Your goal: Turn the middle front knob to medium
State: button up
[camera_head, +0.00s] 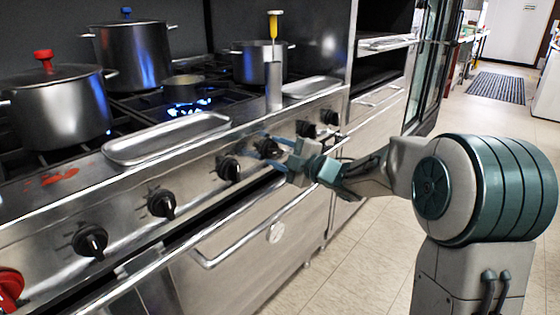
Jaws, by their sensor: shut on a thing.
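A row of several black knobs runs along the steel front panel of the stove (195,187). My gripper (270,147) reaches in from the right and is shut on a black knob (267,149) near the middle of the row. The fingers partly hide this knob, and its pointer setting cannot be read. Another black knob (228,168) is free just left of it. A further knob (306,129) stands just right of my gripper.
A red knob (10,287) is at the far left. Pots with red (60,112), blue (135,55) and yellow-handled items (274,28) stand on or by the burners. Blue flames burn under a small pan (184,88). Oven handles (240,235) project below; floor (350,265) is clear.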

jog(key=shift+a, duration=0.15)
dwell(0.4)
jog(key=o, duration=1)
jog(key=shift+s+d, duration=0.25)
jog(key=shift+d, duration=0.15)
jog(key=p+v, duration=0.2)
jog(key=v, duration=1.1)
jog(key=shift+s, duration=0.1)
jog(key=shift+p, duration=0.3)
